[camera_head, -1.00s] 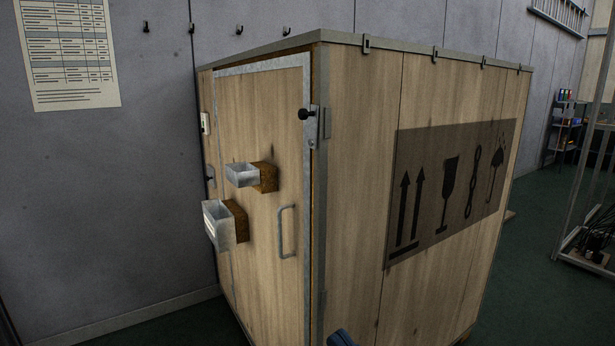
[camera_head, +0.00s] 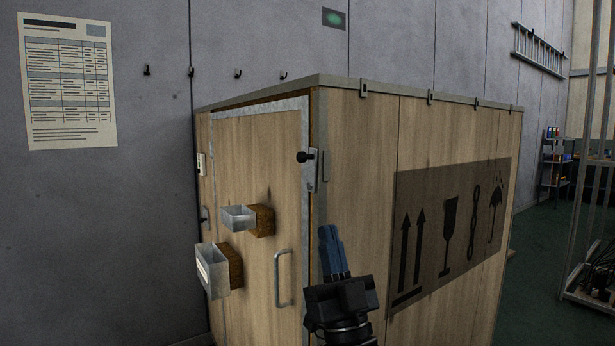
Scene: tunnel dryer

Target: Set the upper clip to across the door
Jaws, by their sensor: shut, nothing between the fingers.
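The upper clip (camera_head: 309,168) is a metal plate with a black knob, mounted at the upper right edge of the door, by the crate's corner. Its plate hangs down along the corner post; from here I cannot tell how far it overlaps the door. The wooden door (camera_head: 255,165) has a grey metal frame and looks closed. My gripper (camera_head: 328,230) has blue fingers pointing up. It is shut and empty, below and a little right of the clip, apart from it in the picture. The lower part of the door's right edge is partly hidden by my gripper.
The door carries a pull handle (camera_head: 283,278) and two open metal boxes, an upper one (camera_head: 238,218) and a lower one (camera_head: 212,272), that stick out. A printed sheet (camera_head: 67,82) and several hooks are on the wall. A metal rack (camera_head: 590,265) stands at right.

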